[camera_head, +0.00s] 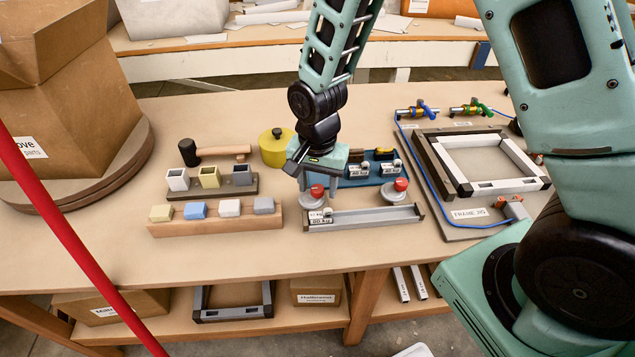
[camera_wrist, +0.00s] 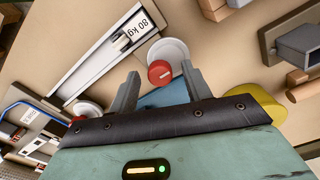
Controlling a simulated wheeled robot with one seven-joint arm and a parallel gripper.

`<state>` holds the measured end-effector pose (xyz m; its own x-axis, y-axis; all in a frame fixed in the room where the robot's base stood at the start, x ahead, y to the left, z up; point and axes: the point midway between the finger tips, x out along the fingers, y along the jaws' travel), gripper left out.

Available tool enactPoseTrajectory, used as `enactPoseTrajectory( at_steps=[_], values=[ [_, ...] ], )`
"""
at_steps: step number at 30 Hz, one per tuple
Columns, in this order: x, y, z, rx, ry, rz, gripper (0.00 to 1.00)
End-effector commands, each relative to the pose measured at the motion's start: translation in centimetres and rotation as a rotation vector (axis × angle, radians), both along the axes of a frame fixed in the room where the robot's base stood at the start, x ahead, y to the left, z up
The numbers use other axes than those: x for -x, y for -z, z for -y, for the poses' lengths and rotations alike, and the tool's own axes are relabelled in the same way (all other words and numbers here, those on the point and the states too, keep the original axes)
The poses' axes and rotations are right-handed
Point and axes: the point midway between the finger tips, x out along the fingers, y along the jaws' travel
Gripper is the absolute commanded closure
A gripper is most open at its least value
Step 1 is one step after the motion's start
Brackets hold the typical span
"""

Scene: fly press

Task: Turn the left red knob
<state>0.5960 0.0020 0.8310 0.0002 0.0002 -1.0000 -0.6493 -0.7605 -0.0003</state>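The left red knob (camera_head: 317,191) sits on a round grey base at the left end of a grey metal rail (camera_head: 362,217). My gripper (camera_head: 318,186) is above it, pointing down with its fingers on either side. In the wrist view the same knob (camera_wrist: 160,72) shows between the fingertips of my gripper (camera_wrist: 160,70), with a gap on each side. The gripper is open and holds nothing. The right red knob (camera_head: 401,184) stands on its own round base to the right. In the wrist view it (camera_wrist: 84,122) is partly hidden behind the gripper edge.
A label reading "80 kg" (camera_wrist: 139,27) is on the rail near the left knob. A blue tray (camera_head: 372,171) is just behind, with a yellow pot (camera_head: 277,147) to its left. A wooden block rack (camera_head: 214,224) stands left; a frame fixture (camera_head: 484,165) stands right.

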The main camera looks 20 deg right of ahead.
Motion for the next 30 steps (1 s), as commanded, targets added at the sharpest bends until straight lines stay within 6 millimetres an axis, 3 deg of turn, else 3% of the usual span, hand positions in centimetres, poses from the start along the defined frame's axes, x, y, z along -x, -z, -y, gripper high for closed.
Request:
enactPoseTrajectory(
  at_steps=[1, 5, 17, 30],
  values=[
    [0.0, -0.01, 0.0, 0.0, 0.0, 0.0, 0.62],
    [0.0, -0.02, 0.0, 0.0, 0.0, 0.0, 0.96],
    [0.01, -0.09, 0.01, 0.001, -0.053, -0.001, 0.96],
    [0.0, -0.19, -0.04, -0.001, -0.394, -0.001, 0.96]
  ],
)
